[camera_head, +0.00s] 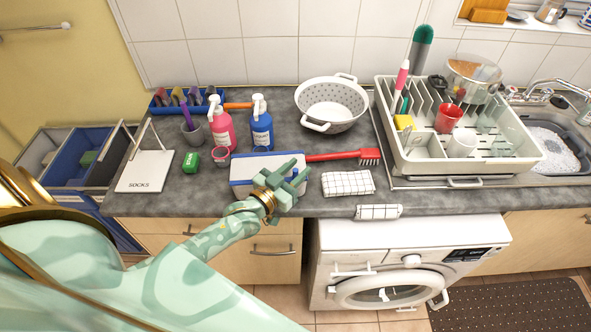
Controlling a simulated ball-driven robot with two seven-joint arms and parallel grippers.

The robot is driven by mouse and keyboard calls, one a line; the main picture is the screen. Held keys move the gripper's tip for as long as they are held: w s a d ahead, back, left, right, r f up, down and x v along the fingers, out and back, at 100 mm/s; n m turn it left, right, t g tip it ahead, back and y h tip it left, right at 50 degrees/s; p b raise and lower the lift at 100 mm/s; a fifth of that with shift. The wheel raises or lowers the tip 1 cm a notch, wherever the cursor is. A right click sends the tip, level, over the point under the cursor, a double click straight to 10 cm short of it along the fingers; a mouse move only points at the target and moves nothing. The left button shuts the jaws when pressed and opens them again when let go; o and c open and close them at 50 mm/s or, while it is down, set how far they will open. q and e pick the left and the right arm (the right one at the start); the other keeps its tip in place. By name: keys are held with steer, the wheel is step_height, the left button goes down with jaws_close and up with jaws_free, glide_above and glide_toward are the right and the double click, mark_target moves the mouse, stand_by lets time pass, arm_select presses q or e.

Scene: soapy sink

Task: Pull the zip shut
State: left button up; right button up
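A flat white pouch with blue edges (240,171) lies on the grey worktop near its front edge. It is the likeliest zipped thing, but I cannot make out a zip or its teeth. My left gripper (293,175) is over the pouch's right end and hides part of it. A small blue piece shows by its fingers; I cannot tell whether they grip it or whether they touch the pouch. My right gripper is not in view.
A red brush (345,156) and a checked cloth (348,183) lie to the right. A colander (332,103) and dish rack (455,165) are farther right.

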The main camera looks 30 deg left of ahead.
arm_select(q)
jaws_close()
steer(key=shift+w+d+r+p, duration=0.1)
steer(key=shift+w+d+p, duration=0.1)
steer(key=shift+d+p, duration=0.1)
jaws_free()
steer(key=s+a, duration=0.2)
steer(key=s, duration=1.4)
steer(key=shift+a, duration=0.35)
